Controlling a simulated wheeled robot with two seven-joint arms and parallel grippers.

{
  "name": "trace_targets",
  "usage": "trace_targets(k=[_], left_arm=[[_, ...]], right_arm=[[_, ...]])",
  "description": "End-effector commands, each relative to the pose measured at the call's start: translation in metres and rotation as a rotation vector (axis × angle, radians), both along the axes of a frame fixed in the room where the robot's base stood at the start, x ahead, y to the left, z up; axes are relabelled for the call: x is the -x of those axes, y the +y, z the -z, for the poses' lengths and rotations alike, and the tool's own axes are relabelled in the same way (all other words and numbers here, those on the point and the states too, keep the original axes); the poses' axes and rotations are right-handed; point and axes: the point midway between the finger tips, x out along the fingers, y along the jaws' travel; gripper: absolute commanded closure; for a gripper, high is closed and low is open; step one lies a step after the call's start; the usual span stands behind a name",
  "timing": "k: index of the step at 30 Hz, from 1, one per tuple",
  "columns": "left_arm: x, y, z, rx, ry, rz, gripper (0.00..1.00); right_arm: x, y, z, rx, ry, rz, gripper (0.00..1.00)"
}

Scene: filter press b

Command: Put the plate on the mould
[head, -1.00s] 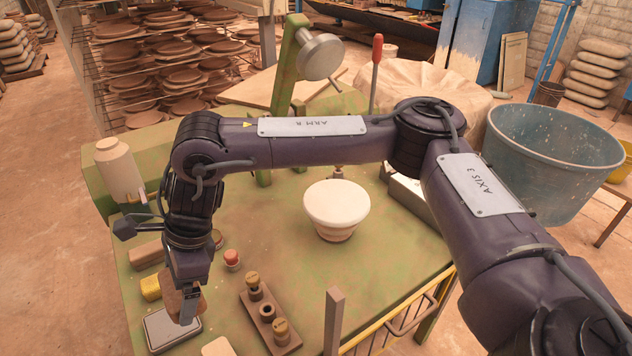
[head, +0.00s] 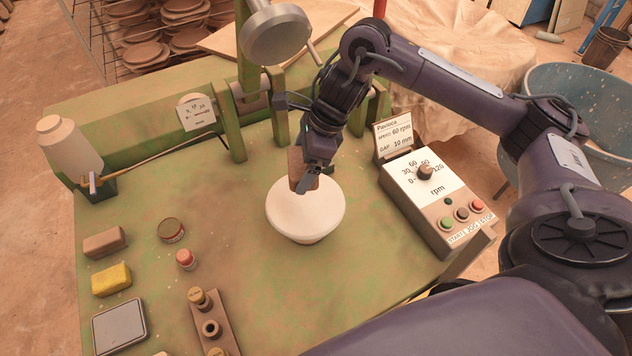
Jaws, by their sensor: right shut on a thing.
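The mould (head: 305,214) is a round white block with a wide, pale top, standing near the middle of the green bench. My right gripper (head: 306,183) points down over the back part of the mould's top. It is shut on a brown, slab-like piece (head: 295,165), which I take to be the plate; it looks upright and is partly hidden by the gripper. I cannot tell whether its lower edge touches the mould. My left gripper is not in view.
A control box (head: 428,192) with a dial and buttons stands right of the mould. At left are a bottle (head: 68,147), a brown block (head: 104,242), a yellow sponge (head: 111,280), an empty grey scale (head: 120,326) and a tool rack (head: 222,325).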

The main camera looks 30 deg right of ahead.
Motion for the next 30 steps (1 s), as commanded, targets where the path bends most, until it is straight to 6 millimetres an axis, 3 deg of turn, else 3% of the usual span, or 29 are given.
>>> trace_targets(k=[2,12,21,30], left_arm=[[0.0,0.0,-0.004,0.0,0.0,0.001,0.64],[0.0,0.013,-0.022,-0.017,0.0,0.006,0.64],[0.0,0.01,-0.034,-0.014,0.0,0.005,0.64],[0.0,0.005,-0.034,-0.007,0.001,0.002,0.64]], right_arm=[[0.001,-0.003,0.003,-0.002,0.002,0.004,0.46],[0.001,-0.004,0.056,-0.003,0.001,0.006,0.46],[0.001,-0.003,0.091,-0.003,0.002,0.006,0.46],[0.0,-0.003,0.099,-0.002,-0.002,0.005,0.46]])
